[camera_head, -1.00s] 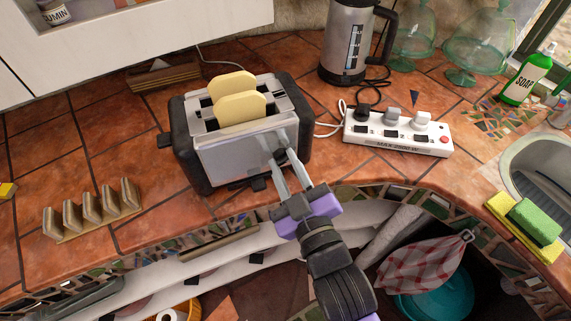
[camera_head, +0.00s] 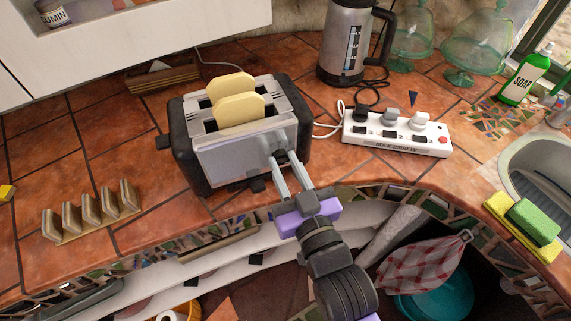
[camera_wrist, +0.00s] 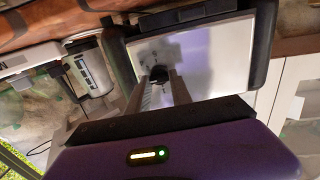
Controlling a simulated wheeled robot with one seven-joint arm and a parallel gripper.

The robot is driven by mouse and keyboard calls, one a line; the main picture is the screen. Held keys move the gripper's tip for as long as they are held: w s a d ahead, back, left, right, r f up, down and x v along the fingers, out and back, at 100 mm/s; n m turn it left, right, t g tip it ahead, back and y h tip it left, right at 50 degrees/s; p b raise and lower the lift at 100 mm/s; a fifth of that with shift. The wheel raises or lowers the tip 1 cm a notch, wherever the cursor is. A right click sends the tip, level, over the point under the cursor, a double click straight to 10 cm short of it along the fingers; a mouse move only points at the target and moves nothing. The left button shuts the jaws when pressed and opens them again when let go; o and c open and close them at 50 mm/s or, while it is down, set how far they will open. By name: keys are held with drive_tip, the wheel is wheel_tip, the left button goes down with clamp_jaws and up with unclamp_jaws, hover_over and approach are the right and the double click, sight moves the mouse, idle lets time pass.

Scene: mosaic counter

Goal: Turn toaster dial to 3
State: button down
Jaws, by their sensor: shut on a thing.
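The toaster (camera_head: 228,160) is silver with black ends and stands on the tiled counter. Two slices of bread (camera_head: 238,108) stick up from its slots. The dial (camera_wrist: 158,73) is a small dark knob on the toaster's silver face. It shows between my fingertips in the wrist view, and its number marks are too small to read. My gripper (camera_head: 279,160) reaches the right part of the toaster's front face, its two fingers shut on the dial. In the head view the fingers partly hide the dial.
A white power strip (camera_head: 396,136) with plugs lies right of the toaster, and a kettle (camera_head: 345,45) stands behind it. A toast rack (camera_head: 92,212) stands at the left. The counter's front edge runs below my gripper.

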drive_tip(key=shift+f, duration=0.1)
drive_tip(key=c, duration=1.1)
unclamp_jaws()
drive_tip(key=shift+c, duration=0.2)
drive_tip(key=b+v, duration=0.1)
drive_tip(key=v, duration=0.7)
drive_tip(key=shift+w, duration=0.1)
